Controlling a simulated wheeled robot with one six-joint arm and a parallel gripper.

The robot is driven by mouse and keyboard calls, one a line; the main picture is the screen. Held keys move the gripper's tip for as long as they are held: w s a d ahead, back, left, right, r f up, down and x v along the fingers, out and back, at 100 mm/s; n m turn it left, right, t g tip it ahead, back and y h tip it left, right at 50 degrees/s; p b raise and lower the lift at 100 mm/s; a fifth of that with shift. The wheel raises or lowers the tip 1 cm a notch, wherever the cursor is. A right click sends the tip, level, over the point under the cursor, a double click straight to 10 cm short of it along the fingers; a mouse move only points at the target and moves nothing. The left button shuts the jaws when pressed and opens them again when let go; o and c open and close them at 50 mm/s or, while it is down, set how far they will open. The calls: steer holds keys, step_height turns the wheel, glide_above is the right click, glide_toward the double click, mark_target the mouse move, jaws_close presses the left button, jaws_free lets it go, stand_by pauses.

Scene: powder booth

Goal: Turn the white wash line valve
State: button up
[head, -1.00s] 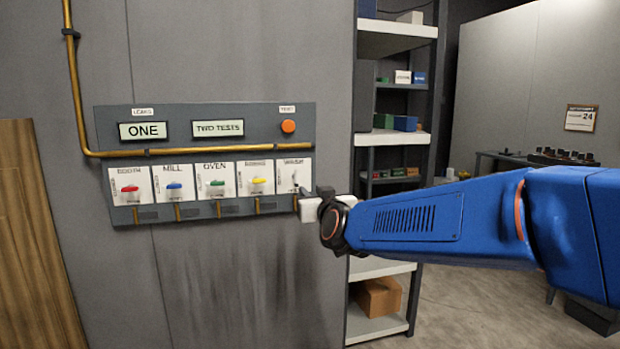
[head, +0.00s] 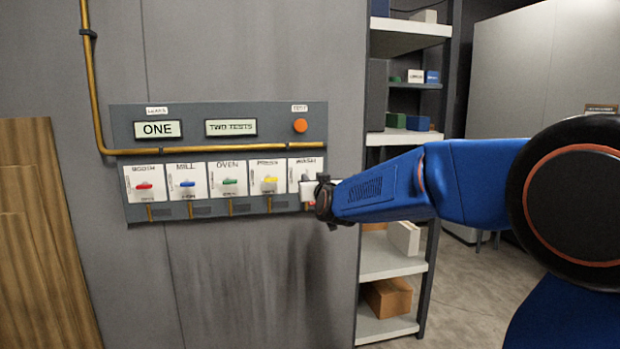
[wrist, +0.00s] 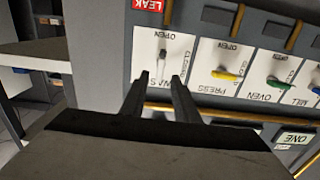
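The wash valve is the rightmost white plate (head: 305,166) on the grey wall panel. In the wrist view, which is upside down, its plate (wrist: 165,68) carries OPEN and CLOSED marks and a small handle with a dark grey end (wrist: 163,51). The handle points along the plate's height, unlike the sideways coloured handles. My gripper (wrist: 162,78) is open, with one finger on each side of the handle's line; I cannot tell if they touch it. In the head view my gripper (head: 317,190) covers the lower part of the wash plate.
The press valve (head: 268,179) with a yellow handle is beside it, then oven (head: 228,182), mill and booth. A red LEAK tag (wrist: 151,5) hangs by the wash plate. Displays read ONE (head: 157,129) and TWO TESTS; an orange button (head: 300,125) is above. Shelves (head: 400,137) stand right.

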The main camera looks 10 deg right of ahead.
mark_target(309, 175)
steer(key=shift+w, duration=1.9)
jaws_close()
